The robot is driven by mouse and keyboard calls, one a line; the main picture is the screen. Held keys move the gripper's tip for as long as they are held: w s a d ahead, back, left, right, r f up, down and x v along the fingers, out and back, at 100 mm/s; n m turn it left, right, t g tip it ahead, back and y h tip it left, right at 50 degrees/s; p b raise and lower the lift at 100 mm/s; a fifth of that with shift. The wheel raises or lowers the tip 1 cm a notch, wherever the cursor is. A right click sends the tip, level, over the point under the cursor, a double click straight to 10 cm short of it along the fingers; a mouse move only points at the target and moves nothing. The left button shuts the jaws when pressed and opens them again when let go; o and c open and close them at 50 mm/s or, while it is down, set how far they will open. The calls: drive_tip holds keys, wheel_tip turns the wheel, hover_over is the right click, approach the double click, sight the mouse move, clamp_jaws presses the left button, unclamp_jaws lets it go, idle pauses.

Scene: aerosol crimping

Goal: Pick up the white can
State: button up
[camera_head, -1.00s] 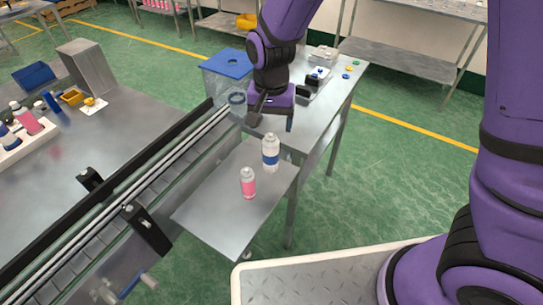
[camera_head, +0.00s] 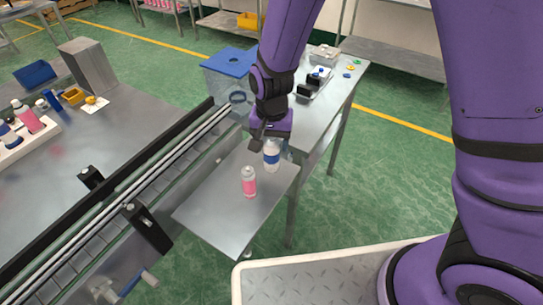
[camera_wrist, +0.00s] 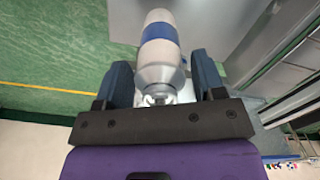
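The white can (camera_head: 271,160) with a blue band stands upright on the grey side plate beside the conveyor. In the wrist view the same white can (camera_wrist: 160,45) lies between my two dark fingers. My gripper (camera_head: 272,143) is directly above the can, with its fingers around the can's upper part. It looks open in the wrist view (camera_wrist: 163,72), with one finger on each side and very little room between them and the can. Firm contact cannot be made out. The can's top is partly hidden by my gripper in the head view.
A pink-and-white can (camera_head: 249,183) stands just left and in front of the white can on the plate (camera_head: 218,215). The conveyor rail (camera_head: 120,195) runs along the left. A clear box with a blue lid (camera_head: 229,62) and a table (camera_head: 320,112) are behind.

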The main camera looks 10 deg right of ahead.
drive_tip(key=c, duration=0.9)
drive_tip(key=shift+r, duration=0.1)
